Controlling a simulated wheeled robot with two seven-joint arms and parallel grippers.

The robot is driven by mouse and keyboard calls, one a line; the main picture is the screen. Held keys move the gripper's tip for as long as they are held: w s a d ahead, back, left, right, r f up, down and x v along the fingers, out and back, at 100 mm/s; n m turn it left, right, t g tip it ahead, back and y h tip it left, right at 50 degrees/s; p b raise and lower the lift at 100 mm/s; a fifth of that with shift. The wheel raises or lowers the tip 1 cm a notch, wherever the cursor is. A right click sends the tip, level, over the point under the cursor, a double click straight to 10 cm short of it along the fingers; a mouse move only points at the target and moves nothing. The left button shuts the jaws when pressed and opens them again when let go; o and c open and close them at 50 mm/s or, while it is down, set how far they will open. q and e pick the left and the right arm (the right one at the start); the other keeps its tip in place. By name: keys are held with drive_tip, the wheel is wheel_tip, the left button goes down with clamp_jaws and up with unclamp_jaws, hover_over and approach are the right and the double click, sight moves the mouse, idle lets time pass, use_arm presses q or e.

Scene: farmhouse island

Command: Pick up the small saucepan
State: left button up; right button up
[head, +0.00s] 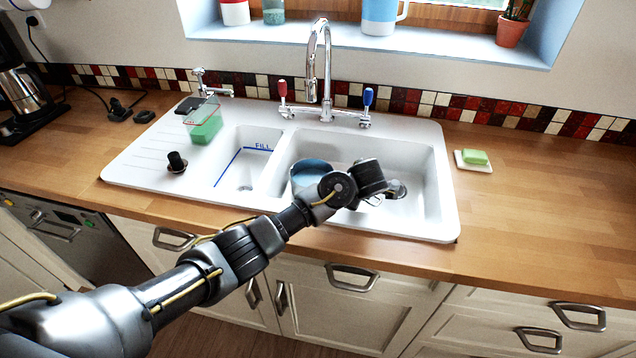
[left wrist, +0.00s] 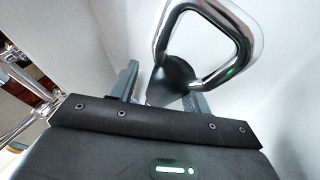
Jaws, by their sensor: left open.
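The small saucepan (head: 307,174), blue on the part that shows, sits in the right basin of the white sink. My left arm hides much of it. In the left wrist view a dark handle (left wrist: 172,82) with a large chrome loop (left wrist: 238,60) rises in front of my left gripper (left wrist: 160,88). The gripper is open, and the dark part of the handle shows between its two fingers, nearer the right one. I cannot tell whether they touch. In the head view my left gripper (head: 380,194) is low over the right basin. My right gripper is not in view.
The sink (head: 437,215) has a smaller left basin marked FILL. A chrome tap (head: 326,70) stands behind it. A green-filled clear container (head: 204,122) and a black plug (head: 177,162) are on the drainer. Green soap (head: 475,157) lies on the right counter, otherwise mostly clear.

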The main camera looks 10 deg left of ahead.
use_arm(q)
drive_tip(key=shift+c, duration=0.5)
clamp_jaws()
drive_tip(key=shift+w+d+r, duration=0.1)
wheel_tip(320, 180, up, 10)
drive_tip(key=shift+b, duration=0.85)
